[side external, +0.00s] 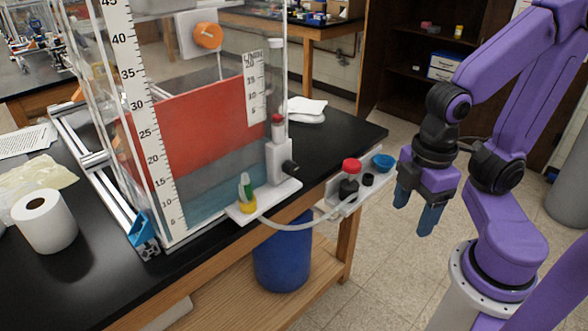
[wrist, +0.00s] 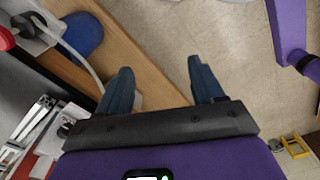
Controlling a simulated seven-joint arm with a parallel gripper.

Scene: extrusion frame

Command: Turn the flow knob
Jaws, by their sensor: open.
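A small black knob (side external: 290,167) sticks out of the white block below a clear upright tube at the tank's right corner. A red-capped black fitting (side external: 352,167) stands on a white bracket at the bench edge. An orange knob (side external: 208,36) is on the tank's back. No label shows which one is the flow knob. My gripper (side external: 416,209) is open and empty, pointing down, right of the bracket and clear of all the knobs. In the wrist view, my gripper (wrist: 160,66) has nothing between its fingers; a red round part (wrist: 6,38) shows at the left edge.
The clear tank (side external: 190,120) with red and blue-grey layers stands on the black bench (side external: 60,285). A pale hose (side external: 290,226) loops to the bracket, which also holds a blue cup (side external: 383,161). A blue bin (side external: 283,260) sits below. Open floor lies under my gripper.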

